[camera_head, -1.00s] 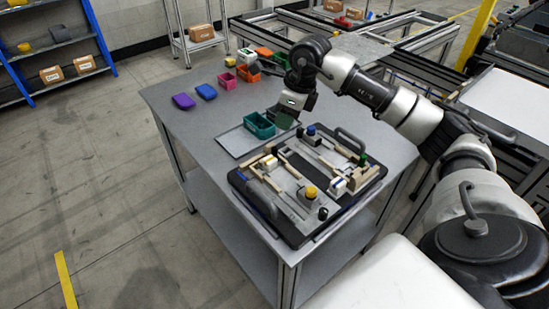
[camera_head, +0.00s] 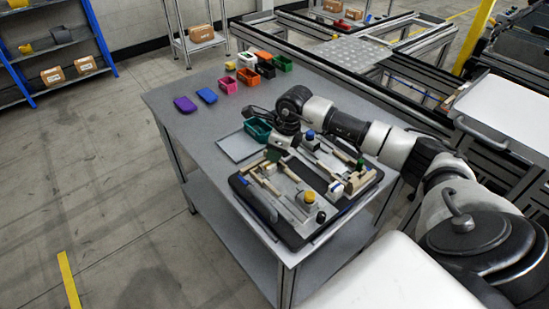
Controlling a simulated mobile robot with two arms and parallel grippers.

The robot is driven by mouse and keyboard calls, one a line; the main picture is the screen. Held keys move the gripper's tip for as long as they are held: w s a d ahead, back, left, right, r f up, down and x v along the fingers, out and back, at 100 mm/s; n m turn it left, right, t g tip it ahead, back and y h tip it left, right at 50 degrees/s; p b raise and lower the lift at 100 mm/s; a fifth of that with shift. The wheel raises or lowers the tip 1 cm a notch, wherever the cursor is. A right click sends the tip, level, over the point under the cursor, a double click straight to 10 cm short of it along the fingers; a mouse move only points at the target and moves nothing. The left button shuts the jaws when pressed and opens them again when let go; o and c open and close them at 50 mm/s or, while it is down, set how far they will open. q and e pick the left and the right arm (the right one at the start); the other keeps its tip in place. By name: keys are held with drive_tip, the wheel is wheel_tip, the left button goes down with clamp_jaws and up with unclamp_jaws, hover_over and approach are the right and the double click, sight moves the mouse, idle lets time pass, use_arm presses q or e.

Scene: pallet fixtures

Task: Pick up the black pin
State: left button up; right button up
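The pallet fixture (camera_head: 262,212) is a dark tray with handles, lying on the grey table and carrying beige blocks and coloured round-topped pieces. A small black round-topped piece (camera_head: 321,216), which looks like the black pin, stands at its near corner, beside a yellow-topped piece (camera_head: 309,196). My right gripper (camera_head: 274,153) points down over the fixture's far left corner, well away from that black piece. Its fingertips are small and dark, so I cannot tell whether they are open or hold anything. My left gripper is out of view.
A teal bin (camera_head: 257,130) and a flat grey plate (camera_head: 238,146) lie just left of my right gripper. Purple (camera_head: 185,104) and blue (camera_head: 207,95) bins and several other coloured bins stand farther back.

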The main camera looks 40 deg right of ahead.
drive_tip(key=shift+s+a+f, duration=0.1)
drive_tip(key=shift+f, duration=0.15)
clamp_jaws()
